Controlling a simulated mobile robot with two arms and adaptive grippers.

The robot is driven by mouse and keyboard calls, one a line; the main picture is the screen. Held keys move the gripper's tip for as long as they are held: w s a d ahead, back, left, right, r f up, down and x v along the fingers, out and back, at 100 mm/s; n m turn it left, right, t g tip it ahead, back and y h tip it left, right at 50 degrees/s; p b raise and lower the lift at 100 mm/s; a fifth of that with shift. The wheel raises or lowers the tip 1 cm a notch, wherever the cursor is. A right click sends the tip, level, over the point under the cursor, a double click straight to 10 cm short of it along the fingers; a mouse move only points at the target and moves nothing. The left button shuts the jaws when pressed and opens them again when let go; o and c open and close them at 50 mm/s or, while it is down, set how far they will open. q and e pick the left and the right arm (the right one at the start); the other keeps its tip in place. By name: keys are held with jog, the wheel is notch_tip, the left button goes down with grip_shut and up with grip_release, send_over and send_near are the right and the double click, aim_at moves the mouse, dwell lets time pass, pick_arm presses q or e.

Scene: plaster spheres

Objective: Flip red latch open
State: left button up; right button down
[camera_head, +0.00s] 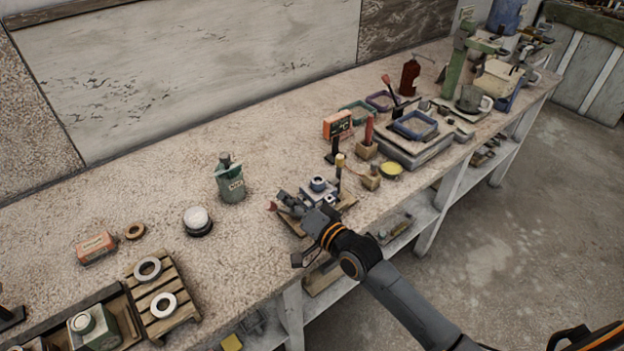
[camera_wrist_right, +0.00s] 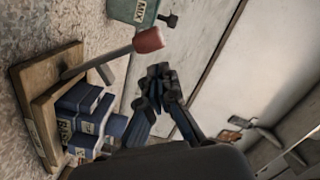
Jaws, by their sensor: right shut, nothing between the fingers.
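The red latch shows in the wrist view as a grey lever with a red grip (camera_wrist_right: 149,39) at its end. The lever slants over a wooden board (camera_wrist_right: 45,100) with blue blocks (camera_wrist_right: 88,112) on it. In the head view the red tip (camera_head: 271,206) is at the left of the small fixture near the bench's front edge. My right gripper (camera_wrist_right: 160,72) is shut and empty, its fingertips just below the red grip in the picture; I cannot tell whether they touch. In the head view my right wrist partly hides the fixture. My left gripper is not in view.
A green jar (camera_head: 230,185) stands behind the fixture. A white-topped round pot (camera_head: 197,220) is to its left. A yellow disc (camera_head: 391,169), an orange box (camera_head: 338,125) and a blue tray (camera_head: 414,125) are to the right. The bench between pot and fixture is clear.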

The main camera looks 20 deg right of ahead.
jog(key=shift+s+a+f+n+p, duration=0.2)
jog(key=shift+a+n, duration=0.2)
jog(key=shift+s+a+f+n+p, duration=0.15)
jog(key=shift+s+a+n+p, duration=0.05)
jog(key=shift+a+n, duration=0.2)
